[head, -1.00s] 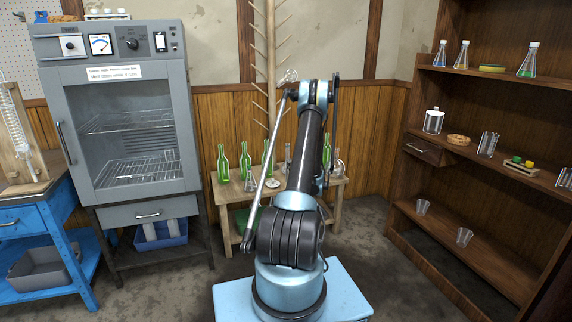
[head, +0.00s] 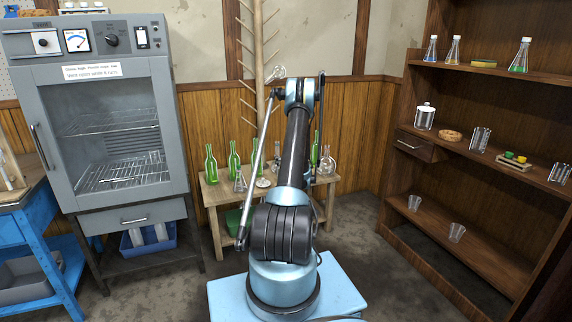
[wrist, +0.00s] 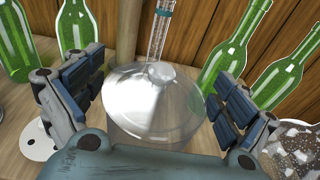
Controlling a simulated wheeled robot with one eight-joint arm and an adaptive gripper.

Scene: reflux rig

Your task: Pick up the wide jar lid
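A wide, clear glass dome with a small knob (wrist: 150,100), apparently the wide jar lid, fills the middle of the wrist view. A clear cylindrical shape shows faintly below it. My gripper (wrist: 158,96) is open, with one dark-padded finger on each side of the dome. A small gap seems to show on both sides, but contact is hard to judge. In the head view my arm rises in front of the small wooden table, and hides the gripper and the lid.
Green bottles (wrist: 75,27) stand close behind both fingers. A clear graduated tube (wrist: 160,28) with a teal ring rises behind the dome. A white disc (wrist: 38,142) lies at left, and a round flask (wrist: 290,143) stands at right. A grey oven (head: 105,130) and brown shelves (head: 480,205) flank the table.

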